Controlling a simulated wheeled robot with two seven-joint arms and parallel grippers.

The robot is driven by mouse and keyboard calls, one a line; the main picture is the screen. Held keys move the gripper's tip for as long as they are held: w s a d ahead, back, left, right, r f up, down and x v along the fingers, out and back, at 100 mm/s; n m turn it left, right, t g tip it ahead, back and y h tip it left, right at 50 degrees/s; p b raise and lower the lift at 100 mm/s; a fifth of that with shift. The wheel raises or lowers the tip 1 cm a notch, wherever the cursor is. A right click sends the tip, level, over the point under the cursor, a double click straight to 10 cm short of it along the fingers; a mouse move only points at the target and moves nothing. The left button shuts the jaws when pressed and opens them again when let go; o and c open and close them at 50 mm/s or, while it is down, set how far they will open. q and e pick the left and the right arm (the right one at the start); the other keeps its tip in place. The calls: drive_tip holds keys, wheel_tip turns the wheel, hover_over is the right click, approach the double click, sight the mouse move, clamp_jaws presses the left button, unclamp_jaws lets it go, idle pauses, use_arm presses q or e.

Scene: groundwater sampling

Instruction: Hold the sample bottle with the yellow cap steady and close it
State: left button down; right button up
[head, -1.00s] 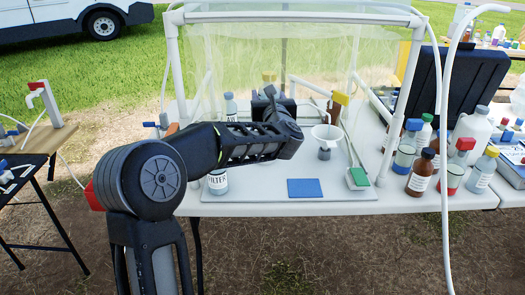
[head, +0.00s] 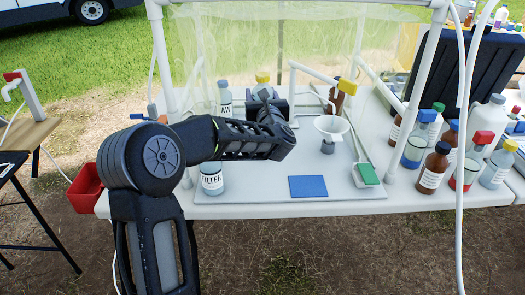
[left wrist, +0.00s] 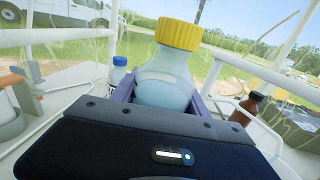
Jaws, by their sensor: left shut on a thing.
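The sample bottle (left wrist: 165,80) is pale blue and clear, with a ribbed yellow cap (left wrist: 180,34) sitting on its neck. In the left wrist view it stands between the purple fingers of my left gripper (left wrist: 160,97), which is shut on its body. How tightly the cap sits cannot be told. In the head view the yellow cap (head: 262,77) shows above my dark left gripper (head: 264,94), and the bottle's body is mostly hidden. My left arm crosses the front of the table. My right gripper is in neither view.
A white funnel (head: 333,127), blue mat (head: 308,187) and white frame posts (head: 403,95) are to the right. Several bottles crowd the table's right end.

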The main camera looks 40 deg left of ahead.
use_arm(q)
wheel_tip(320, 180, down, 6)
idle(0.4)
drive_tip(key=shift+f, duration=0.1)
drive_tip(key=shift+f+b, duration=0.35)
drive_tip(key=shift+f, duration=1.5)
drive_tip(key=c, duration=1)
unclamp_jaws()
drive_tip(key=shift+f, duration=0.15)
drive_tip(key=shift+c, duration=0.2)
drive_tip(key=o, duration=0.5)
drive_tip(key=shift+c, duration=0.2)
drive_tip(key=v, duration=1.2)
drive_tip(key=shift+b, duration=0.35)
